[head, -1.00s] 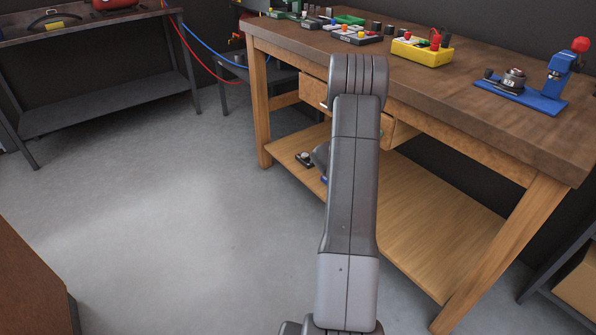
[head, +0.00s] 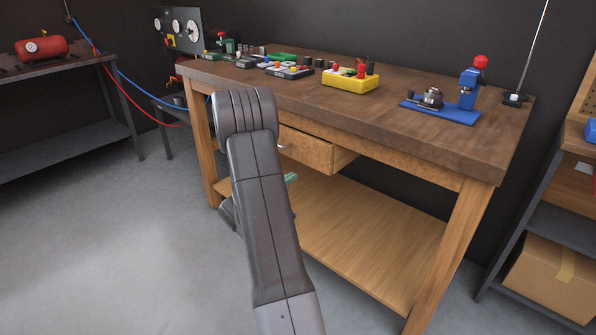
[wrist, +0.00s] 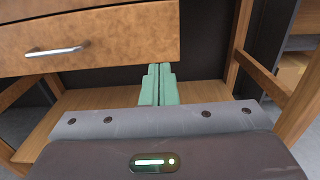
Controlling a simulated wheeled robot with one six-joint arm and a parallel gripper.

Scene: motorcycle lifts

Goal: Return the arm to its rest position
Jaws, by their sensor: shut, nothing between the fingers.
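My gripper (wrist: 158,85) shows in the wrist view with its two green fingers side by side and touching, with nothing between them. It points at the space under the workbench drawer (wrist: 90,45), above the lower shelf (wrist: 75,103). In the head view my arm rises from the bottom and bends at a joint near the bench front. The gripper is mostly hidden behind the arm there; a small green part (head: 291,179) shows to its right, below the drawer (head: 305,150), which stands partly out.
The wooden workbench (head: 400,131) holds a yellow box (head: 350,82), a blue stand (head: 440,112) and several small items. A metal bench (head: 70,142) with a red compressor (head: 41,48) stands at left. A shelf with a cardboard box (head: 555,278) stands at right. Floor at left is clear.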

